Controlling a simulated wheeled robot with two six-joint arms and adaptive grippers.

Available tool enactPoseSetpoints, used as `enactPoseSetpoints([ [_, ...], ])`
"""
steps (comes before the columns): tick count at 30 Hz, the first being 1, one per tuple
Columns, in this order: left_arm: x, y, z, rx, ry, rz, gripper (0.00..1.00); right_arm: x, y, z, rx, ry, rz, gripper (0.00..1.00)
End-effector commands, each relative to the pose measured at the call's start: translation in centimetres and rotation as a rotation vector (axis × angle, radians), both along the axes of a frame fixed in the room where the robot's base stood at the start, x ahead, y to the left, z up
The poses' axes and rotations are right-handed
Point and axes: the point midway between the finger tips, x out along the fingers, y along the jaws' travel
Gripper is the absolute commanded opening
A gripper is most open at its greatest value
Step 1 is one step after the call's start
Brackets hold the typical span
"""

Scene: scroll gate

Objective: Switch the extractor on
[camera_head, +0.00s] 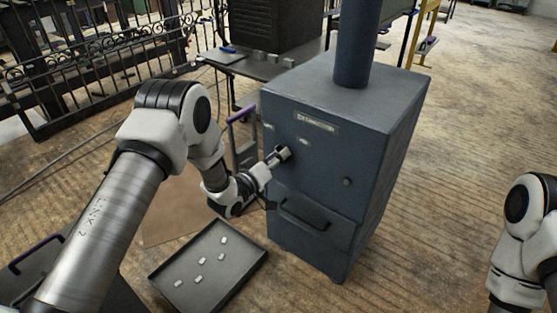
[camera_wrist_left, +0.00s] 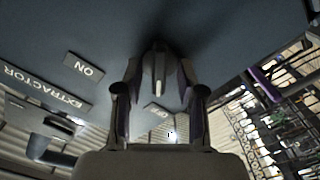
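The extractor (camera_head: 330,155) is a blue-grey metal cabinet with a nameplate on its front; the nameplate also shows, upside down, in the left wrist view (camera_wrist_left: 45,88). My left gripper (camera_head: 281,154) is at the upper front panel, just below the small plates. In the left wrist view its fingers (camera_wrist_left: 160,85) stand apart on either side of a dark switch lever (camera_wrist_left: 158,72) with a pale end. Contact with the lever cannot be told. The ON plate (camera_wrist_left: 84,66) lies left of the fingers, and another small plate (camera_wrist_left: 157,112) shows between them. My right gripper is out of view.
A drawer handle (camera_head: 303,217) and a round knob (camera_head: 347,182) are on the cabinet front. A dark tray (camera_head: 240,277) with several small pale pieces lies at lower left. A flue pipe (camera_head: 357,45) rises from the top.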

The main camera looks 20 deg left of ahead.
Motion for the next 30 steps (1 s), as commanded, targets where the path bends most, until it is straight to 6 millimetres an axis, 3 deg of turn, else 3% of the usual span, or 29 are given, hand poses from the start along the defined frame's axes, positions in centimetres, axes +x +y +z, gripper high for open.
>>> enactPoseSetpoints([
  [8, 0.40, -0.18, 0.03, -0.001, 0.000, 0.000, 0.39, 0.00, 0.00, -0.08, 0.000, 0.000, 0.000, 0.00],
  [11, 0.39, -0.17, 0.01, -0.001, 0.000, 0.000, 0.04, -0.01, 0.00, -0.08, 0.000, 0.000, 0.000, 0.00],
  [12, 0.39, -0.17, 0.02, -0.001, 0.000, 0.000, 0.00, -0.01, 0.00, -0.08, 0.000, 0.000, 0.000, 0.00],
  [30, 0.38, -0.18, 0.11, 0.092, -0.033, 0.000, 0.00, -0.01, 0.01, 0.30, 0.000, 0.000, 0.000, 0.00],
])
